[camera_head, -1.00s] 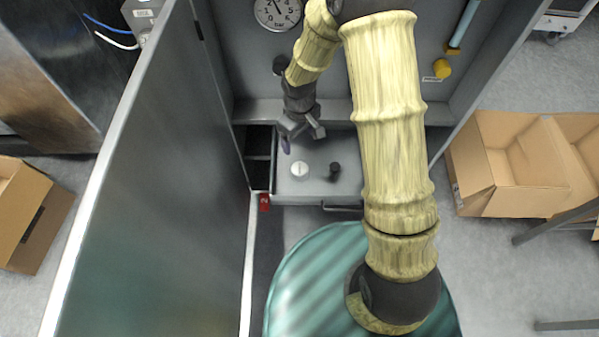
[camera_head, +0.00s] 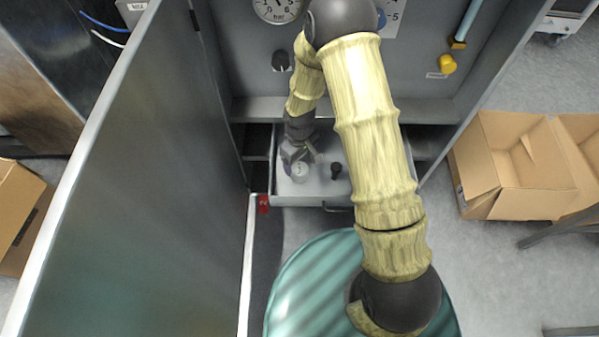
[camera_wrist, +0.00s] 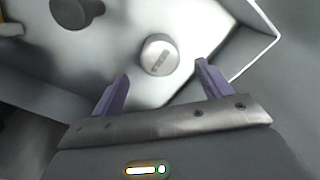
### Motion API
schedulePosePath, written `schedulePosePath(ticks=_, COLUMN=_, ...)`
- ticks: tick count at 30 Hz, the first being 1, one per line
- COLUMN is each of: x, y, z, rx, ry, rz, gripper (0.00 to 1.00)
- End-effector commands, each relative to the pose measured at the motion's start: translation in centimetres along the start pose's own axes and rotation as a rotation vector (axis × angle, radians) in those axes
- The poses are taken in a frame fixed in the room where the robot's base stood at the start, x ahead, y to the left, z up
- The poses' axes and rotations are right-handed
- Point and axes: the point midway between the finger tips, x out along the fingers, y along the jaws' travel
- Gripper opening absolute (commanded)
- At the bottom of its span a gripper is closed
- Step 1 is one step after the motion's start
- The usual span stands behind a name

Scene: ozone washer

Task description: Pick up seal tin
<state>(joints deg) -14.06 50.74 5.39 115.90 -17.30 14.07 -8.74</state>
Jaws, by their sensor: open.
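The seal tin (camera_head: 300,171) is a small round light-grey tin with a label on its top. It stands in the open drawer, and the wrist view shows it (camera_wrist: 159,55) a little beyond the fingertips, centred between them. My gripper (camera_wrist: 160,80) is open, with two purple fingers spread apart and nothing between them. In the head view my gripper (camera_head: 298,156) is low over the drawer at the tin and partly covers it. Whether a finger touches the tin cannot be told.
The drawer (camera_head: 322,196) has low walls around the tin. A dark knob-like object (camera_head: 336,168) stands to the right of the tin; it also shows in the wrist view (camera_wrist: 72,12). The cabinet's open door (camera_head: 130,200) stands at the left. Cardboard boxes (camera_head: 500,165) lie at the right.

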Motion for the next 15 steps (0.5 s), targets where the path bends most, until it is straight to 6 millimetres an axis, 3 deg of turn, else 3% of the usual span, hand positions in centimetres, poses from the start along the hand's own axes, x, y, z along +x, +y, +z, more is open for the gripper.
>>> schedulePosePath(ticks=8, x=0.4, y=0.0, z=0.0, rx=0.0, ry=-0.001, rz=0.0, gripper=0.77)
schedulePosePath(ticks=15, x=4.0, y=-0.1, z=0.1, rx=-0.002, ry=-0.004, rz=-0.001, gripper=0.77)
